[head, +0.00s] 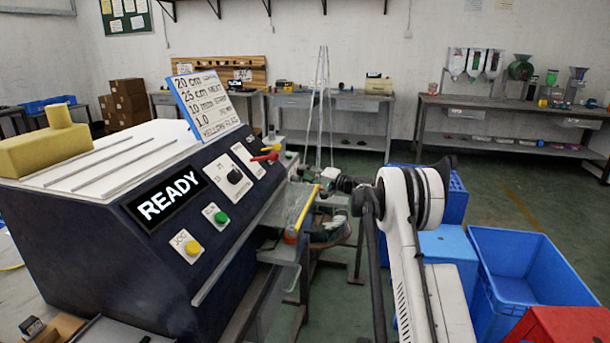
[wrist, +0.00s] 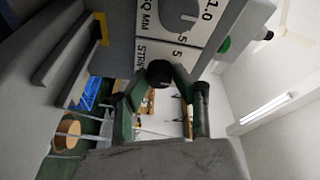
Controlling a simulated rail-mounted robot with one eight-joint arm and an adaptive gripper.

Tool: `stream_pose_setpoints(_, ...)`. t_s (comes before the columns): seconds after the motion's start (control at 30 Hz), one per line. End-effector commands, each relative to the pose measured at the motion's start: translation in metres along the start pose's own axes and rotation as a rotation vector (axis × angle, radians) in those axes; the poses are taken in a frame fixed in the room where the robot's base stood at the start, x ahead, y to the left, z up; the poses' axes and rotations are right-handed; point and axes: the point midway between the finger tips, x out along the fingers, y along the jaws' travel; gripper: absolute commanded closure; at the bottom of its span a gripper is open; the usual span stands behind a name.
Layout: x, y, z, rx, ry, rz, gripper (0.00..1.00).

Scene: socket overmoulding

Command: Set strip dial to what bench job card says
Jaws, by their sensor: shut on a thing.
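The job card (head: 207,104) is a white, blue-edged board leaning on top of the dark machine. Its third line seems to read 10 mm strip, but the lettering is small. In the wrist view, a white plate (wrist: 147,32) lettered STR... bears a round black knob (wrist: 159,71), which I take for the strip dial. My gripper (wrist: 160,79) is shut on this knob, with a finger on either side. The dial's setting is hidden. In the head view my gripper reaches the machine's far front end and its fingertips are hard to make out.
The machine (head: 110,225) shows READY, with yellow and green buttons and another black dial (head: 235,176) on its sloped face. Blue bins (head: 530,265) stand at the right. Benches line the back wall.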

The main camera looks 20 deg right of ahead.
Motion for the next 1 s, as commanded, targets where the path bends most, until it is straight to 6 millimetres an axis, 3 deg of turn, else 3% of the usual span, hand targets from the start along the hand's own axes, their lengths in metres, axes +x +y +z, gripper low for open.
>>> stream_pose_setpoints(0.53, -0.0002, 0.0001, 0.0, -0.023, 0.002, -0.008, 1.0)
stream_pose_setpoints(0.57, -0.0002, 0.0001, 0.0, -0.023, 0.002, -0.007, 0.72)
stream_pose_setpoints(0.67, -0.0002, 0.0001, 0.0, -0.023, 0.002, -0.007, 0.59)
stream_pose_setpoints(1.0, -0.0032, 0.0, -0.0003, -0.023, 0.002, -0.007, 0.56)
